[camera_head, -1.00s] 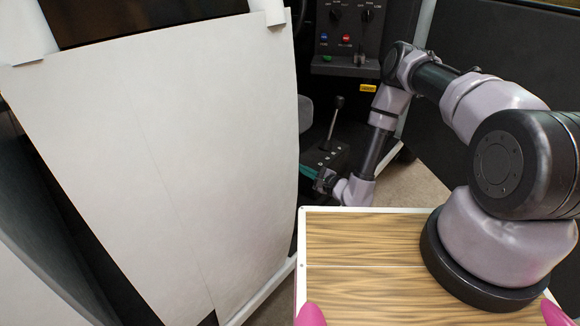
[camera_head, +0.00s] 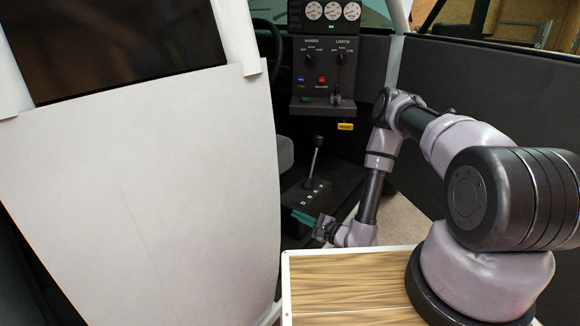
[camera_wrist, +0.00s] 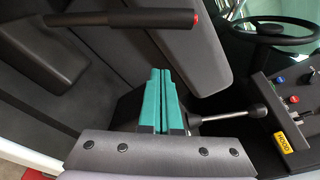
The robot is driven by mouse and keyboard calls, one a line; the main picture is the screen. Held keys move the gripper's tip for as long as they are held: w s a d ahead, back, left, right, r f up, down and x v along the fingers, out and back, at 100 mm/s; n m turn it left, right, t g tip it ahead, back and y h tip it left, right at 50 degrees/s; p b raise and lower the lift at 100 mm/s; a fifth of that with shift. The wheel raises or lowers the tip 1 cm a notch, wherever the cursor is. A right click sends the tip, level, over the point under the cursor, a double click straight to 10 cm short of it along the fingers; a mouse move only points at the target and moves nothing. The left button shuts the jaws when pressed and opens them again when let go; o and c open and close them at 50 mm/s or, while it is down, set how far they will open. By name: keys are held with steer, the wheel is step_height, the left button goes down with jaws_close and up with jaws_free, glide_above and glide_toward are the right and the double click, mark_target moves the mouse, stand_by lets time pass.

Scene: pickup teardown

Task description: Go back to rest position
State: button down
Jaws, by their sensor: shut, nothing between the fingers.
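My gripper shows in the wrist view as two teal fingers (camera_wrist: 161,100) lying flat against each other, shut and empty. In the head view the gripper end (camera_head: 306,217) is low, beside the gear lever console, partly hidden by my own wrist. The gear lever (camera_head: 314,158) stands on the dark console (camera_head: 306,196) inside the cab. In the wrist view the lever (camera_wrist: 228,116) points across to the right of the fingers; I cannot tell the exact gap between them.
A dashboard panel (camera_head: 323,68) with gauges, knobs and coloured buttons is at the back. A yellow tag (camera_head: 346,127) hangs below it. A large white door panel (camera_head: 140,190) fills the left. A dark open door (camera_head: 480,95) stands behind my arm. The steering wheel (camera_wrist: 272,30) shows in the wrist view.

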steer(key=s+a+r+n+g+y, duration=0.15)
steer(key=r+n+g, duration=0.5)
steer(key=r, duration=1.05)
steer(key=s+a+r+n+g+y, duration=0.1)
steer(key=s+r+n+g+y, duration=0.15)
steer(key=r+n+g, duration=0.9)
steer(key=s+d+r+m+t+h, duration=0.2)
steer(key=s+d+r+t+h, duration=0.4)
steer(key=d+r, duration=0.4)
steer(key=s+d+r+m+t+h, duration=0.3)
steer(key=s+d+r+t+h, duration=0.4)
steer(key=r, duration=0.9)
steer(key=s+d+h, duration=0.1)
steer(key=s+d, duration=0.2)
steer(key=d, duration=0.1)
steer(key=shift+d, duration=0.15)
steer(key=shift+s, duration=0.1)
